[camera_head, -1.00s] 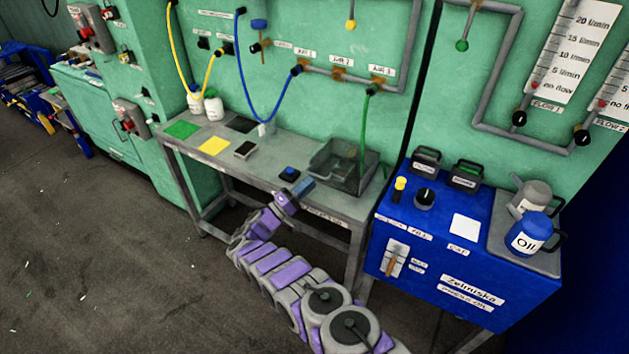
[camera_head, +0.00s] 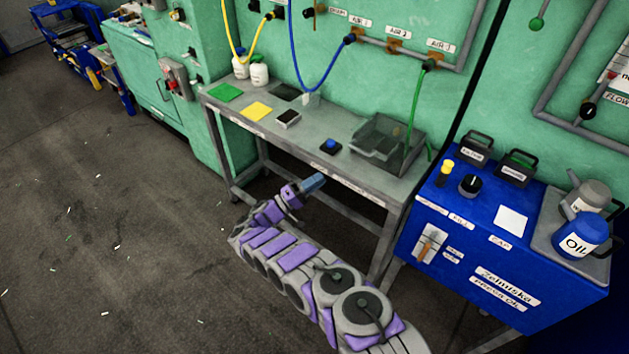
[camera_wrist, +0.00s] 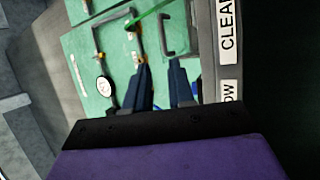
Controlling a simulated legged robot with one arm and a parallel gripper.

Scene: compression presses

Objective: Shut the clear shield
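The clear shield (camera_head: 411,148) is a see-through grey panel at the grey tray (camera_head: 372,152), on the right part of the workbench in the head view. It appears to stand up at the tray's right side; its exact angle is hard to tell. My gripper (camera_head: 316,182) is in front of the bench's front edge, apart from the shield and nearer the camera. In the wrist view my gripper (camera_wrist: 160,72) shows two dark blue fingers with a gap between them and nothing held. The shield cannot be made out in the wrist view.
The grey bench (camera_head: 235,111) carries a blue button (camera_head: 331,145), green and yellow squares and white bottles. A green hose (camera_head: 411,105) hangs by the shield. A blue cabinet (camera_head: 470,235) with an oil can (camera_head: 580,237) stands right. The floor at left is open.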

